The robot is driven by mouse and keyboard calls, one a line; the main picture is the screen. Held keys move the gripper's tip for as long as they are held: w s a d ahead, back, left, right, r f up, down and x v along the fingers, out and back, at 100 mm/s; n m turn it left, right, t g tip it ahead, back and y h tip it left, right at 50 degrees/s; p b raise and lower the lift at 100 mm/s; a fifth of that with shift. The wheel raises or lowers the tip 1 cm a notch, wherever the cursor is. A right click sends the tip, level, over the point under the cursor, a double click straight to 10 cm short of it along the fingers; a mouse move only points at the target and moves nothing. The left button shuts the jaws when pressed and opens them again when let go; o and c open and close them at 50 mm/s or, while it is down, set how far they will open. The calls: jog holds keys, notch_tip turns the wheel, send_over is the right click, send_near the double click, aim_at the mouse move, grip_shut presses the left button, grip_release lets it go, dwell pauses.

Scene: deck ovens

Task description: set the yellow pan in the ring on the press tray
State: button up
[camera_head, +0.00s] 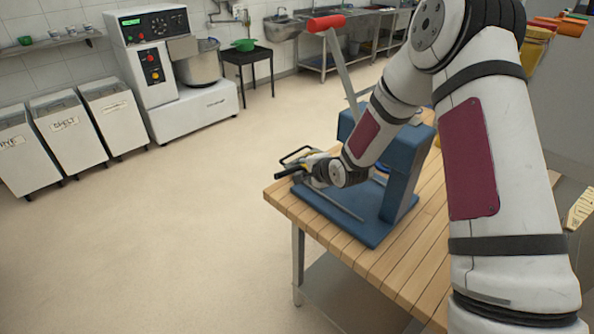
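The blue press (398,175) stands on a wooden table, with its long lever raised and ending in a red grip (326,23). My arm reaches across the press from the right. My gripper (300,168) is at the press's left side, low above the blue base (345,222). Whether the fingers hold anything is too small to tell. The ring and most of the press tray are hidden behind my arm and gripper.
The wooden table (400,270) has bare room in front of the press. Open floor lies to the left. White bins (64,128), a mixer (160,75) and a black stand with a green bowl (244,45) are far off. Colored items (545,27) sit at the top right.

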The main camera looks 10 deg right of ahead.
jog(key=s+d+r+n+g+h, duration=0.1)
jog(key=s+d+r+n+h, duration=0.2)
jog(key=s+r, duration=0.7)
jog(key=s+d+r+n+g+h, duration=0.1)
jog(key=s+d+r+n, duration=0.35)
jog(key=s+r, duration=0.6)
jog(key=s+r+n+g, duration=0.1)
jog(key=s+r+n, duration=0.2)
jog(key=s, duration=0.7)
jog(key=s+a+r+n+g, duration=0.1)
jog(key=s+r+n, duration=0.2)
jog(key=s, duration=0.8)
notch_tip(320, 180, up, 2)
jog(key=shift+g, duration=0.4)
